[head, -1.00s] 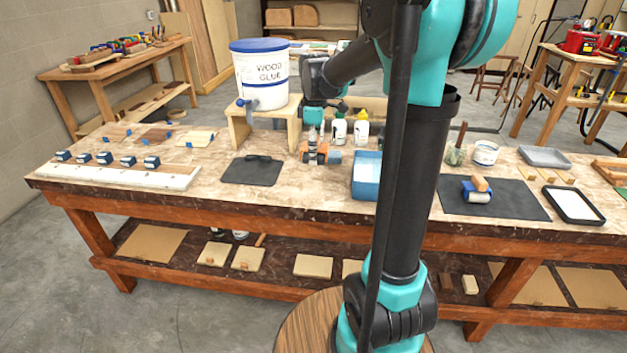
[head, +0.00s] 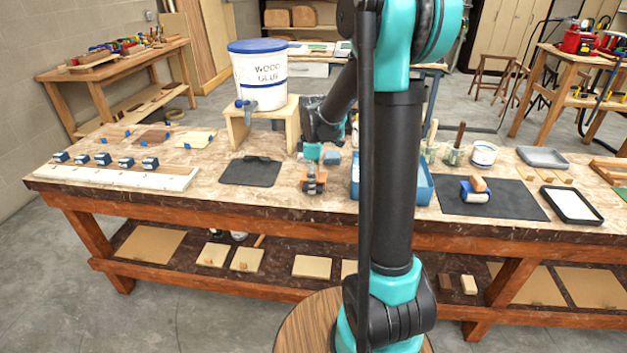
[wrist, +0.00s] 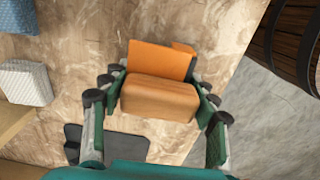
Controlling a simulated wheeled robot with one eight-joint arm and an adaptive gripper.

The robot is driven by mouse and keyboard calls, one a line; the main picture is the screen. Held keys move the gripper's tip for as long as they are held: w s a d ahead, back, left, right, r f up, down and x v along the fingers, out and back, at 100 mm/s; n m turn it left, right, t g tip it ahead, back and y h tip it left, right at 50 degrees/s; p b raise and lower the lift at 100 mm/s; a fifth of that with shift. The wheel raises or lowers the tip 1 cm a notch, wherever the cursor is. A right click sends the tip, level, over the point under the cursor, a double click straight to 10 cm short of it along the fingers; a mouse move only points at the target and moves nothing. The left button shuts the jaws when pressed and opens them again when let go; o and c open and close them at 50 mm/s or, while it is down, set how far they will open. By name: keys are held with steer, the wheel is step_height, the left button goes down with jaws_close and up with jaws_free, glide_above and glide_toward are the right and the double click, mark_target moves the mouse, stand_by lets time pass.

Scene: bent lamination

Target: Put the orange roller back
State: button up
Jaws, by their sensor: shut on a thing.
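My gripper (head: 314,176) is shut on the orange roller (head: 318,187), to the right of the dark flat pad. In the wrist view, the fingers of my gripper (wrist: 158,100) close on both sides of the roller's wooden handle (wrist: 160,97). The orange roller body (wrist: 160,60) shows beyond the handle. The roller is over the worktop near its front edge; whether it touches the top I cannot tell. A blue roller (head: 475,190) with a wooden handle lies on the black mat (head: 510,200) at the right.
A blue tray (head: 424,188) stands right of my gripper, partly hidden by my arm. The dark pad (head: 235,175) lies to the left. A wood glue bucket (head: 258,75) stands on a wooden stand (head: 236,130) behind. A white-lined tray (head: 572,205) lies at far right.

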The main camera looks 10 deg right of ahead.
steer(key=shift+f, duration=0.15)
steer(key=shift+f, duration=0.1)
steer(key=shift+c, duration=1.1)
steer(key=shift+f, duration=0.3)
steer(key=o, duration=1.5)
steer(key=shift+o, duration=0.2)
